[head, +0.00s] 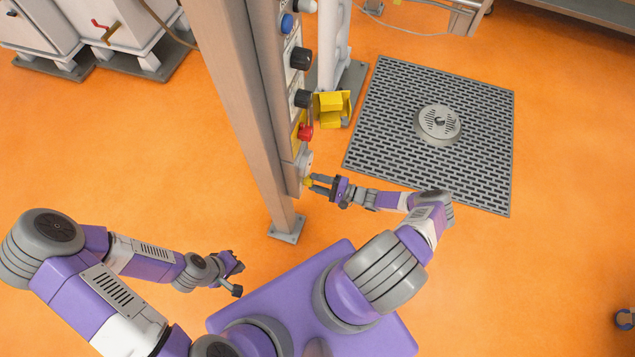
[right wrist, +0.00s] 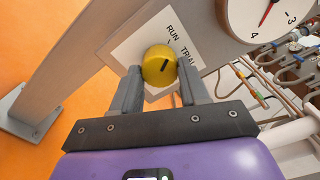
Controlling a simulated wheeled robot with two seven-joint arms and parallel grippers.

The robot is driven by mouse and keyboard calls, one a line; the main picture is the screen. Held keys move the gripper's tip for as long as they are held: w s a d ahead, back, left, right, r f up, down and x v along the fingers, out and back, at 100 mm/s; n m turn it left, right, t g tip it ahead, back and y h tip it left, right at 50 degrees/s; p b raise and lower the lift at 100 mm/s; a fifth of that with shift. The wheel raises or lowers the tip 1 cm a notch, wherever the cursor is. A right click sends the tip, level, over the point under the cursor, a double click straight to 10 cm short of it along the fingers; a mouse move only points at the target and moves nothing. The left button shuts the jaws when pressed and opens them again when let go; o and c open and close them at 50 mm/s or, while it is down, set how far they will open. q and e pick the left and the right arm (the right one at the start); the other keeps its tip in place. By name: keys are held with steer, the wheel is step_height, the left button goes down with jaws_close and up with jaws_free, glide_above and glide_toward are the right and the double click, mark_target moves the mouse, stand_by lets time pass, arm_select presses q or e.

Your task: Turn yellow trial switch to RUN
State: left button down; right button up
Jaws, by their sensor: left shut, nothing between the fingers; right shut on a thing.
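The yellow trial switch (right wrist: 157,66) is a round knob on a white label plate marked RUN and TRIAL. Its black pointer line slants up and to the right, and seems to lie between the two words. My right gripper (right wrist: 158,88) has its fingers on either side of the knob and is shut on it. In the head view the same gripper (head: 320,184) reaches the low end of the panel post, where a bit of the yellow switch (head: 307,182) shows. My left gripper (head: 237,277) is shut and empty, low over the floor, away from the panel.
The grey panel post (head: 240,110) carries black knobs (head: 301,58), a blue button (head: 287,22) and a red one (head: 305,132). A yellow box (head: 332,108) sits beside it. A round gauge (right wrist: 268,15) is near the switch. A floor grate (head: 400,110) lies at right.

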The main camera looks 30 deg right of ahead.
steer(key=o, duration=1.1)
steer(key=shift+c, duration=0.2)
steer(key=shift+s+d, duration=0.1)
steer(key=v, duration=0.7)
steer(key=shift+p, duration=0.4)
steer(key=shift+s+d, duration=0.1)
steer(key=shift+d, duration=0.05)
